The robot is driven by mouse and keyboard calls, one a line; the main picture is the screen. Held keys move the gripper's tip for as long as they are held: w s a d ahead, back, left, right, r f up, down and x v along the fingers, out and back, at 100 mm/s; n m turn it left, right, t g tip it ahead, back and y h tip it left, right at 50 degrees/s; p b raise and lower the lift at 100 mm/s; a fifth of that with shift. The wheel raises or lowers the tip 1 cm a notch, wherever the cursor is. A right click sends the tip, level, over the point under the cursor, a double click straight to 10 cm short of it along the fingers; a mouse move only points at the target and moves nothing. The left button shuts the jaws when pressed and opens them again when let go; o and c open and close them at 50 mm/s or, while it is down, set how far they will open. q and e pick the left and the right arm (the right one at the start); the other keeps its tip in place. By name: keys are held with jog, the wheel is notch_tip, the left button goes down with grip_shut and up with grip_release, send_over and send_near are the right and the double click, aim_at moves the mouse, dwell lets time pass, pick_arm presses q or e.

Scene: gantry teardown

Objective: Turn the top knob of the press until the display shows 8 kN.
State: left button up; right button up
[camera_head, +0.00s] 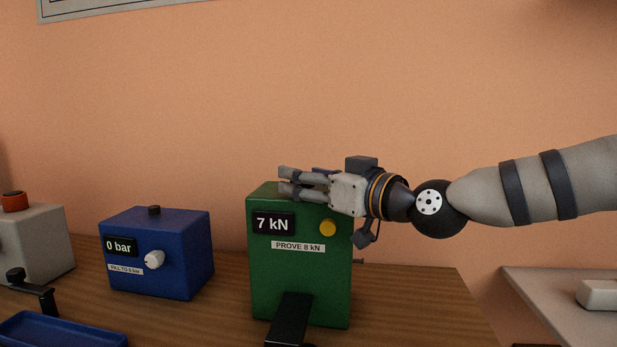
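The green press (301,285) stands on the wooden table. Its display (272,223) reads 7 kN, and the label (298,247) below it says PROVE 8 kN. A round yellow part (328,228) sits on its front face at the upper right. My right gripper (284,181) reaches in from the right, with its fingers lying across the top of the press and pointing left. The top knob cannot be made out behind the fingers. The fingers look close together, but their grip is unclear. My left gripper is not in view.
A blue box (150,281) reading 0 bar, with a white knob (154,260), stands left of the press. A grey box (48,243) with a red-orange knob (14,201) and a blue tray (66,330) are further left. A black lever (289,318) stands before the press.

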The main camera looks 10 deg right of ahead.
jog(key=v, duration=0.7)
jog(key=shift+s+d, duration=0.15)
jog(key=shift+s, duration=0.05)
